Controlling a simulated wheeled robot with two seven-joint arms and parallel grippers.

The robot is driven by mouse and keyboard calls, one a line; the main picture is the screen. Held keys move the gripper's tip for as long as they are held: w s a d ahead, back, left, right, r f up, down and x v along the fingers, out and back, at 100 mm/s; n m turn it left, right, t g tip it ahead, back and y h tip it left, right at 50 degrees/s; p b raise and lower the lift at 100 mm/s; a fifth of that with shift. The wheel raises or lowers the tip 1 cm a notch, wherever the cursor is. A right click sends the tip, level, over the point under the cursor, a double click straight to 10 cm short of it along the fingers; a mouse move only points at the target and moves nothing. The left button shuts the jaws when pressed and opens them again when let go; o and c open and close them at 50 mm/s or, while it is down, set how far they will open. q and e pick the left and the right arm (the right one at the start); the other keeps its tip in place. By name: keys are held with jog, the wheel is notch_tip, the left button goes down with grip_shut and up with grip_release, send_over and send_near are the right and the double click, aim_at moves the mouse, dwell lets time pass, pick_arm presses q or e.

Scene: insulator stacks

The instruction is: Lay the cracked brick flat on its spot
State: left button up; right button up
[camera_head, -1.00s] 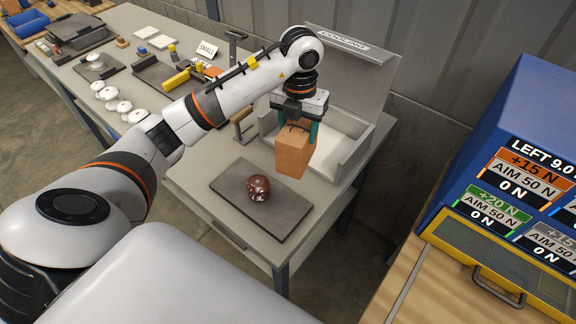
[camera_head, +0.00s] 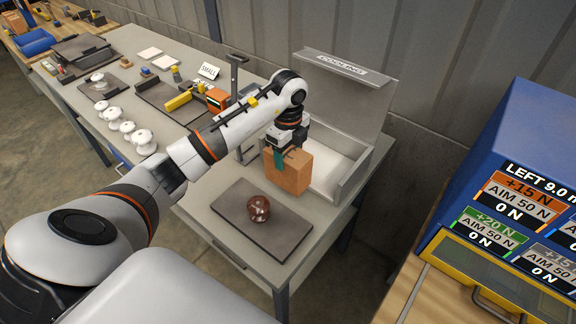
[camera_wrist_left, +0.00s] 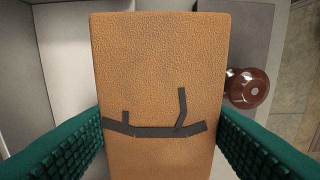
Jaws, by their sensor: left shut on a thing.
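The cracked brick (camera_head: 289,170) is an orange-brown block, held in front of the cooling box. In the left wrist view its face (camera_wrist_left: 160,70) fills the middle, with a dark jagged crack mark across it. My left gripper (camera_head: 282,155) is shut on the brick, with green pads (camera_wrist_left: 60,145) at both of its sides. I cannot tell whether the brick's lower end touches anything. No marked spot for the brick can be made out. My right gripper is not in view.
The open box marked COOLING (camera_head: 345,190) stands close behind the brick. A dark mat (camera_head: 275,235) with a brown glazed insulator (camera_head: 259,208) lies nearer. White insulators (camera_head: 128,130) line the table's left side. A blue cabinet (camera_head: 520,140) stands right.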

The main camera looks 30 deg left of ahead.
pick_arm(q)
notch_tip(320, 180, down, 4)
jog(key=shift+f+p, duration=0.1)
jog(key=shift+p, duration=0.45)
jog(key=shift+f, duration=0.15)
jog(key=shift+f, duration=0.1)
jog(key=o, duration=1.7)
